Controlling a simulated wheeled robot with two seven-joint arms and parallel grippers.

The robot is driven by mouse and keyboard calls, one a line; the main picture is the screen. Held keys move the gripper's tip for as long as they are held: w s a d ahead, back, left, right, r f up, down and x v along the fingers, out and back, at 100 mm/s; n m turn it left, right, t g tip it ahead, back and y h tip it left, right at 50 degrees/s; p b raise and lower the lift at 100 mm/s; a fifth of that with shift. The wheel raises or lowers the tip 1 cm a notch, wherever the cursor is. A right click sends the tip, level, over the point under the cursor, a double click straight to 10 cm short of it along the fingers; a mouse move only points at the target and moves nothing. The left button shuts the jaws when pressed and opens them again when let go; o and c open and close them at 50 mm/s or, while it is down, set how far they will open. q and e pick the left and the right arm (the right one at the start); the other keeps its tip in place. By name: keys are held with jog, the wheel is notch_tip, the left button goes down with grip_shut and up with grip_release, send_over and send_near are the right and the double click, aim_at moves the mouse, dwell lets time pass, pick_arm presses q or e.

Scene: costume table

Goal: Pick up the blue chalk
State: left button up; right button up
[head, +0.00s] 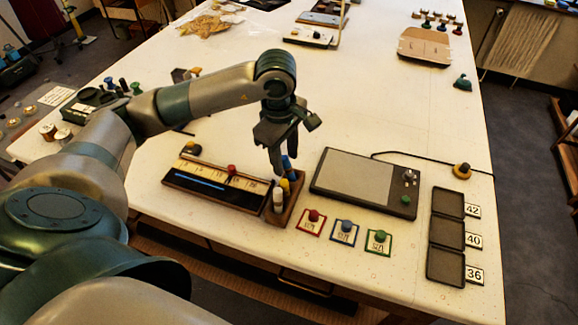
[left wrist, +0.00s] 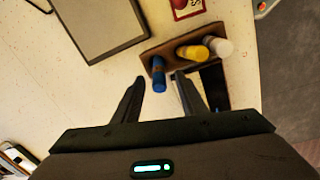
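The blue chalk (head: 289,168) stands in a small wooden holder (head: 289,214) near the table's front edge, behind a yellow chalk (head: 284,187) and a white chalk (head: 278,200). My left gripper (head: 287,160) points down above the far end of the holder. In the left wrist view, the blue chalk (left wrist: 158,75) shows between and just beyond the two open fingers (left wrist: 157,82). The yellow chalk (left wrist: 192,51) and white chalk (left wrist: 219,46) stand farther off. I cannot tell whether a finger touches the blue chalk. My right gripper is not in view.
A long dark box (head: 214,188) lies left of the holder. A grey tablet (head: 364,182) lies to its right. Red, blue and green framed cards (head: 344,232) lie in front, and dark trays (head: 446,233) at the right. The table's middle is mostly clear.

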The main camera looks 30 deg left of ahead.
aim_at(288, 168)
pick_arm(q)
jog(key=shift+w+f+p, duration=0.2)
jog(key=shift+f+p, duration=0.3)
jog(key=shift+f, duration=0.95)
grip_shut()
